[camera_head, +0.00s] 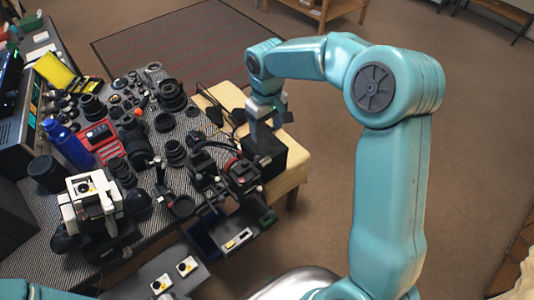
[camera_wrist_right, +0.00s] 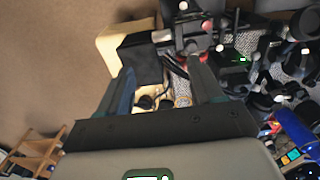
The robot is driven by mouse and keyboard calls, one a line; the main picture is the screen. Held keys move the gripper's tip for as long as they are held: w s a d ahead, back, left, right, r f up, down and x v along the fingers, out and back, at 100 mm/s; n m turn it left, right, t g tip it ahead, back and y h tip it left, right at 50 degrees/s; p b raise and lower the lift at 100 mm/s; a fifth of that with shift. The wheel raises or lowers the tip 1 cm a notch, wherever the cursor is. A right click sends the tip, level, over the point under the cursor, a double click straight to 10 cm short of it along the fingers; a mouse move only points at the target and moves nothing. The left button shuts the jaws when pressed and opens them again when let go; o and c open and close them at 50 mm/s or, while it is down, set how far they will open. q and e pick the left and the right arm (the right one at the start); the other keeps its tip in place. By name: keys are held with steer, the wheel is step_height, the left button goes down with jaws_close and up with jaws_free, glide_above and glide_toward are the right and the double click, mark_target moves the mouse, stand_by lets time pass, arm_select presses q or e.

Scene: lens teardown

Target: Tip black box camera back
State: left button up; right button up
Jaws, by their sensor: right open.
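The black box camera (camera_head: 265,155) stands on a cream-coloured block at the right end of the cluttered table. My right gripper (camera_head: 262,118) hangs just above the far side of it, jaws open; in the head view I cannot tell whether they touch it. In the right wrist view the black box (camera_wrist_right: 140,57) lies ahead of the left finger, and the space between the open fingers (camera_wrist_right: 162,72) shows cables and small dark parts. My left gripper is not in view.
The patterned table (camera_head: 222,145) is crowded with lenses. A camera rig (camera_head: 243,175) stands close left of the box. A blue bottle (camera_head: 69,145) and a white-framed device (camera_head: 90,203) are further left. Bare floor lies to the right of the cream block (camera_head: 293,168).

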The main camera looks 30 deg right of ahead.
mark_target(267, 162)
steer(key=f, duration=0.4)
steer(key=f+p, duration=0.1)
steer(key=f, duration=0.8)
steer(key=shift+s+a+f+p, duration=0.15)
steer(key=shift+s+a+p, duration=0.05)
steer(key=shift+s+p, duration=0.2)
steer(key=shift+w+f, duration=0.25)
steer(key=shift+f, duration=0.2)
steer(key=shift+s, duration=0.1)
steer(key=shift+r, duration=0.1)
steer(key=c, duration=0.3)
jaws_close()
